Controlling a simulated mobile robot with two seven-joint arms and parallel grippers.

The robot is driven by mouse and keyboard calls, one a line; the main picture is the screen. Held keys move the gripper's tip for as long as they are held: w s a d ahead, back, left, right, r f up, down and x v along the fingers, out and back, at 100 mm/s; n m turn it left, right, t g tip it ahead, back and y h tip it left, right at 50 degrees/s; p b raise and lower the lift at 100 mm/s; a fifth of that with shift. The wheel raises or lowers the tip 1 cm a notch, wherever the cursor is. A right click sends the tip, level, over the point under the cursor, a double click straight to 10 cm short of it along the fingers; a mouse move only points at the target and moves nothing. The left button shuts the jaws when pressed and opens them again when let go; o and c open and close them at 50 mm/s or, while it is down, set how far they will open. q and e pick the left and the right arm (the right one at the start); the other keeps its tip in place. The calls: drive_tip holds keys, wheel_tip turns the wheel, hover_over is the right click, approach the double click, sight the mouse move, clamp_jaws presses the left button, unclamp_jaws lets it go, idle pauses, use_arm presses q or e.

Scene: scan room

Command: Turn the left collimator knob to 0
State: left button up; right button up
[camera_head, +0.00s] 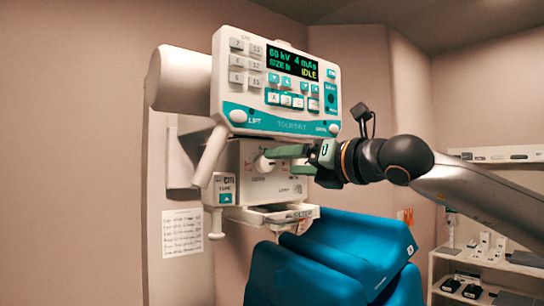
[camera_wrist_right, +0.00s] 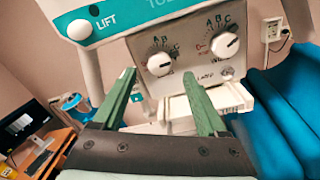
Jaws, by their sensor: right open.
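The left collimator knob (camera_wrist_right: 160,64) is a round white dial on the collimator's white front, with letters printed above it. In the right wrist view it lies between and just beyond my right gripper's (camera_wrist_right: 159,78) two green fingers. The fingers are apart with nothing between them. In the head view the right gripper (camera_head: 281,161) comes in from the right, close to the left knob (camera_head: 263,163). I cannot tell whether a finger touches it. A second white knob (camera_wrist_right: 225,45) is to its right; in the head view the gripper hides it. My left gripper is not in view.
The control panel (camera_head: 278,85) with a lit display overhangs the collimator. A white handle (camera_head: 209,155) hangs at its left and a tray (camera_head: 285,214) juts out below. A blue padded seat (camera_head: 345,260) stands underneath. A shelf (camera_head: 478,266) is at the right.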

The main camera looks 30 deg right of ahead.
sight(269, 163)
drive_tip(key=shift+w+a+p, duration=0.2)
drive_tip(key=shift+w+p, duration=0.15)
drive_tip(key=shift+w, duration=0.9)
drive_tip(key=shift+w+a+p, duration=0.15)
drive_tip(key=shift+w+p, duration=0.2)
drive_tip(key=shift+w, duration=0.9)
clamp_jaws()
